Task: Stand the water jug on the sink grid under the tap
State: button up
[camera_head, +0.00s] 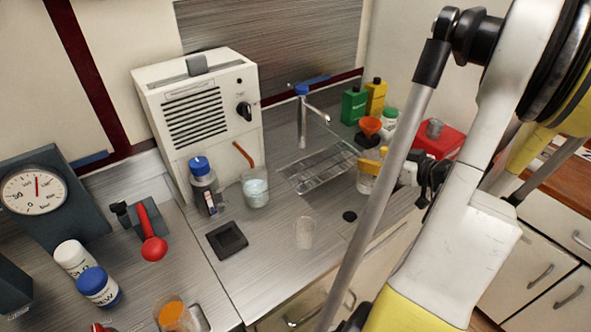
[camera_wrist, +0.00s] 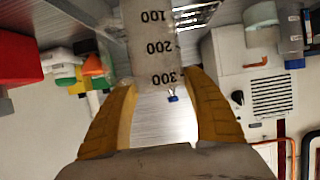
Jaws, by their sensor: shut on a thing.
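The water jug, clear with dark volume marks, is held upright or nearly so between my yellow gripper fingers in the head view (camera_head: 366,183); it fills the top middle of the wrist view (camera_wrist: 158,45). My gripper (camera_head: 376,162) is shut on it, at the right end of the sink grid (camera_head: 318,172). I cannot tell whether the jug's base touches anything. The tap (camera_head: 303,118), with a blue top, stands behind the grid, left of the jug. My arm hides part of the counter to the right.
A glass of liquid with an orange stirrer (camera_head: 256,190) and a blue-capped bottle (camera_head: 206,186) stand left of the grid. An empty clear glass (camera_head: 305,233) stands in front. An orange funnel (camera_head: 371,125), green bottle (camera_head: 354,106) and red box (camera_head: 447,141) are behind the jug.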

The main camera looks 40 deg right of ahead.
jog(key=r+b+x, duration=0.1)
jog(key=b+x, duration=0.2)
jog(key=x, duration=0.6)
jog(key=w+r+b+x, duration=0.1)
jog(key=r+b+x, duration=0.1)
jog(key=x, duration=0.7)
jog(key=shift+w+a+b, duration=0.35)
jog(key=shift+a+b, duration=0.05)
jog(key=shift+b, duration=0.4)
jog(key=shift+r, duration=0.1)
jog(key=o, duration=1.4)
